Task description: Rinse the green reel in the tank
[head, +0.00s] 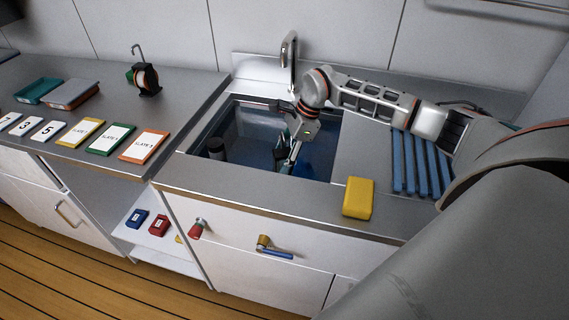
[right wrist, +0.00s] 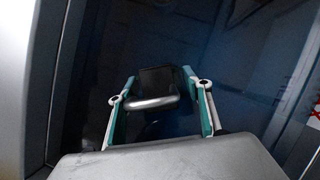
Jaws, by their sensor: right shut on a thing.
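The tank (head: 250,117) is a steel basin set in the counter below a tap, with dark blue inside. My right gripper (head: 288,158) reaches down into it from the right. In the right wrist view its teal fingers (right wrist: 160,92) are shut on a dark thing with a bent metal handle (right wrist: 152,103). It looks like a reel, but its colour does not show. A black reel (head: 148,78) with an orange rim, a green part at its left and a metal hook stands on the left counter. My left gripper is not in view.
A dark cylinder (head: 216,148) stands at the tank's left side. A yellow block (head: 357,197) sits on the front edge, and blue slats (head: 418,165) lie to the right. Labelled cards (head: 145,145) and trays (head: 72,94) cover the left counter. The tap (head: 289,50) rises behind the tank.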

